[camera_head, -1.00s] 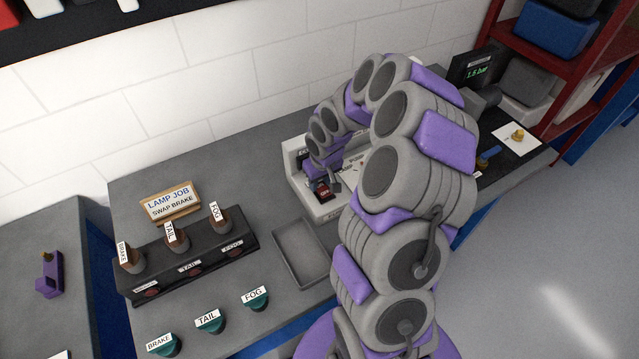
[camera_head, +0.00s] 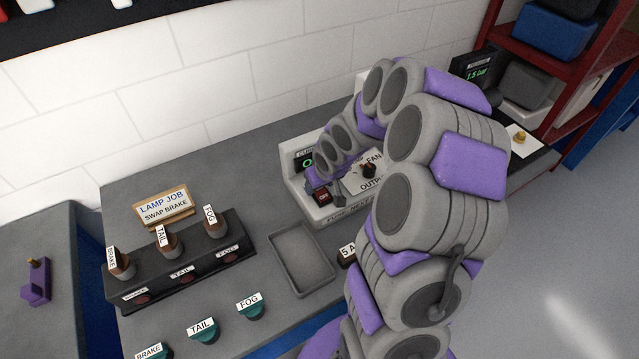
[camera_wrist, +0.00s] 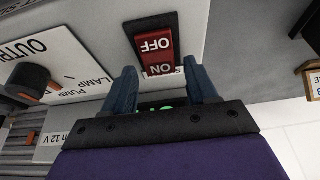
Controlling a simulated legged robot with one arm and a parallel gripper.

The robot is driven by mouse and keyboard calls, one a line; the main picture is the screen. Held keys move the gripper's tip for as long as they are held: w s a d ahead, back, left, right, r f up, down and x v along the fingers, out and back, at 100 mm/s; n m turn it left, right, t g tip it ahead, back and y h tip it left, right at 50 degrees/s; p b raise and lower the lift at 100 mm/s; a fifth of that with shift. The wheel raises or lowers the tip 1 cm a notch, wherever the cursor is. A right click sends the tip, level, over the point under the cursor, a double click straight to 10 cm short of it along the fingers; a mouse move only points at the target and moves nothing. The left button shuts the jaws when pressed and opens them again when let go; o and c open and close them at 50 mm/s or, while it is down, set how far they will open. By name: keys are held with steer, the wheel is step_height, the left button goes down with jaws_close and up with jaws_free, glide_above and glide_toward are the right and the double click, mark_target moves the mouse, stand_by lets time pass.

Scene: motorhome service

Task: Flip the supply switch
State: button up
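The supply switch (camera_head: 321,195) is a red rocker in a black frame on a light panel box (camera_head: 340,214). In the wrist view the switch (camera_wrist: 156,48) shows OFF and ON, upside down, with the ON end nearer my gripper. My gripper (camera_wrist: 160,68) is open, its two blue-grey fingers apart on either side of the ON end. I see no clear contact, and nothing is held. In the head view my gripper (camera_head: 336,192) is right beside the switch. I cannot tell which way the rocker is set.
The box also carries a dark selector knob (camera_head: 368,171) and a small green-lit display (camera_head: 305,162). An empty grey tray (camera_head: 301,262) lies in front. A lamp holder board (camera_head: 180,265) stands left, with several loose teal lamps before it. A red shelf (camera_head: 545,70) stands right.

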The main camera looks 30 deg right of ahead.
steer(key=shift+o, duration=0.2)
steer(key=p+v, duration=0.2)
steer(key=v, duration=1.5)
steer(key=shift+r, duration=0.15)
